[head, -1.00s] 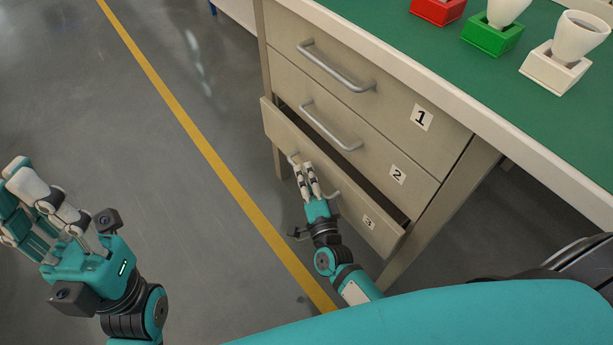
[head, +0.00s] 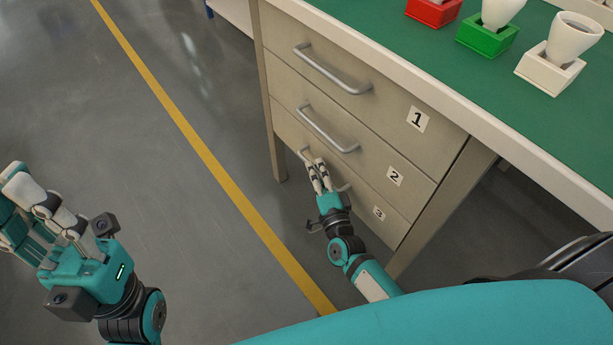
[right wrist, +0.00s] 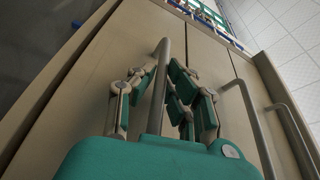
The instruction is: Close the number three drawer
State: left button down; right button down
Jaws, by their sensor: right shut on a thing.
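The number three drawer (head: 366,205) is the lowest in the beige cabinet. Its front looks flush with the fronts above, with no gap at its top edge. My right gripper (head: 319,174) is shut on the drawer's handle (head: 342,187), which my fingers partly hide. In the right wrist view the handle bar (right wrist: 158,90) runs between the fingers of my right gripper (right wrist: 157,88). My left gripper (head: 45,215) is open and empty at the left of the head view, over the floor and away from the cabinet.
Drawers one (head: 385,104) and two (head: 365,149) above are shut, each with a bar handle. The floor (head: 180,220) left of the cabinet is clear, with a yellow line.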

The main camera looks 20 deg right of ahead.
jog(key=shift+d, duration=0.25)
jog(key=c, duration=1.4)
grip_release()
jog(key=shift+w, duration=0.1)
jog(key=s, duration=0.8)
jog(key=s+f, duration=0.1)
jog(key=s, duration=0.3)
jog(key=shift+a, duration=0.2)
